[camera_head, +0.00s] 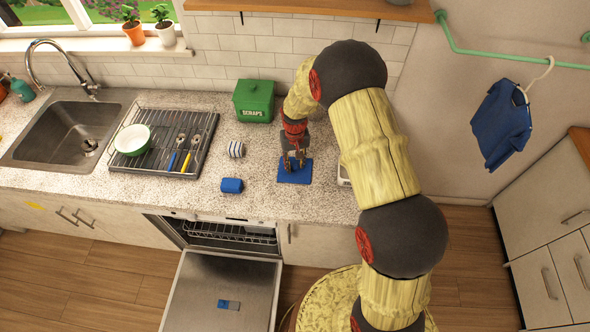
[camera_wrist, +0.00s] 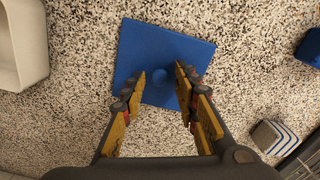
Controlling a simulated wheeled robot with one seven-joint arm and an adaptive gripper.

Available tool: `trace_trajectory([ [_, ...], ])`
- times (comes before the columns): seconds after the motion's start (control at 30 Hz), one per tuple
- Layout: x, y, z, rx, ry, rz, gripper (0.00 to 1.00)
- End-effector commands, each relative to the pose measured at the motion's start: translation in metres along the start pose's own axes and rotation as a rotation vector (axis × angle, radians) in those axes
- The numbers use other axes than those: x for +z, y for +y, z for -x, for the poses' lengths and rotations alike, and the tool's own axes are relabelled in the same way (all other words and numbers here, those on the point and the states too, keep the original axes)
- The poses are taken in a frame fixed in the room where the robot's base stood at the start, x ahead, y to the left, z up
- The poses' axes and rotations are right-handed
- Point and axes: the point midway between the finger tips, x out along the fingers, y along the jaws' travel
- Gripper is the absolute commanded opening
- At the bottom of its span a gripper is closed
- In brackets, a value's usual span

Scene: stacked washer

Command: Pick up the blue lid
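The blue lid (camera_head: 296,175) is a flat square lying on the speckled counter, with a small round knob at its middle in the wrist view (camera_wrist: 163,72). My gripper (camera_head: 293,160) is above the lid, pointing down. In the wrist view my gripper (camera_wrist: 157,82) is open, with one finger on the left side of the knob and the other close to its right. Nothing shows between the fingers except the knob and lid surface below. I cannot tell how high the fingertips are above the lid.
A blue container (camera_head: 232,185) and a striped cup (camera_head: 236,149) lie left of the lid. The green scraps bin (camera_head: 254,101) stands behind. A dish rack (camera_head: 165,145) holds a bowl and utensils. Below the counter, the dishwasher door (camera_head: 222,290) hangs open.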

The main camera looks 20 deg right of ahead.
Motion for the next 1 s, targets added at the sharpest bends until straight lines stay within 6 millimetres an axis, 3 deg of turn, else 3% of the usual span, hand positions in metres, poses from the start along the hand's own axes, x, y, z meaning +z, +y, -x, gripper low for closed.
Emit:
trace_trajectory([
  [0.5,0.0000,0.0000,0.0002,0.000,0.000,0.000,0.00],
  [1.0,-0.0004,-0.0001,0.0076,0.000,0.001,0.000,0.00],
])
